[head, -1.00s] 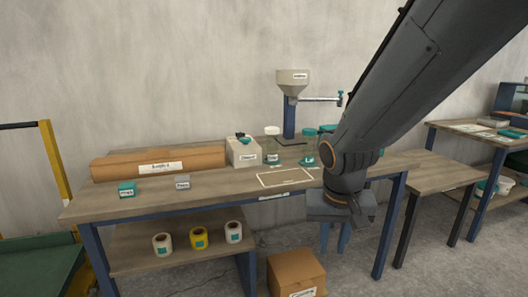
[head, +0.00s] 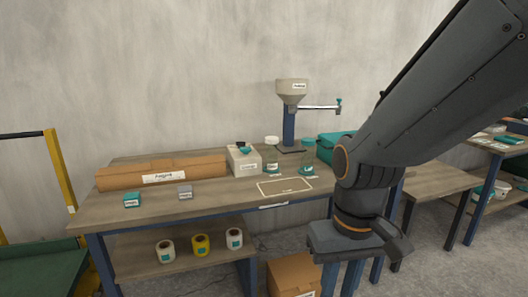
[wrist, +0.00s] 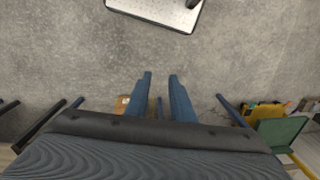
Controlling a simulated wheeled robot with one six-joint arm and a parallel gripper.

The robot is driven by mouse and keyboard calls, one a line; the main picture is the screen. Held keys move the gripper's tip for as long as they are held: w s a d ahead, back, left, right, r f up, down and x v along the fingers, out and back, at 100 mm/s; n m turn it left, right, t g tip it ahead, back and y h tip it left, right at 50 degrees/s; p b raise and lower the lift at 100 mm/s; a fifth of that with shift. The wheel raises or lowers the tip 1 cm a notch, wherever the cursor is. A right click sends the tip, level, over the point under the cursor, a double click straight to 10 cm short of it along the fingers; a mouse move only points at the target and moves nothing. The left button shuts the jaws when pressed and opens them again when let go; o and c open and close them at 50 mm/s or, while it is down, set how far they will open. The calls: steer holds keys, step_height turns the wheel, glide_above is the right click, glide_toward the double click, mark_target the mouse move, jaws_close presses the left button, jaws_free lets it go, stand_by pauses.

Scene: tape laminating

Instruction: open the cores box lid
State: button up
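I cannot read which box is the cores box, because the labels are too small. A long brown cardboard box (head: 160,173) with a white label lies closed at the back left of the workbench. An open-topped or flapped cardboard carton (head: 292,274) stands on the floor under the bench; its top is only partly clear to see. My gripper (head: 340,288) hangs in front of the bench's right end, pointing down, apart from both boxes. In the wrist view its two blue fingers (wrist: 160,76) stand apart with only floor between them.
The workbench (head: 225,196) carries a white box (head: 243,160), a hopper stand (head: 290,120), jars (head: 308,160), small blocks (head: 132,200) and a framed mat (head: 285,187). Tape rolls (head: 200,244) sit on its lower shelf. A side table (head: 440,178) stands right. Bare floor lies below my gripper.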

steer(key=d+r+m+p, duration=0.1)
steer(key=d+r+p, duration=0.4)
steer(key=p, duration=0.5)
steer(key=shift+s+d+r+m, duration=0.25)
steer(key=shift+d+r+m, duration=0.15)
steer(key=shift+d, duration=0.2)
jaws_close()
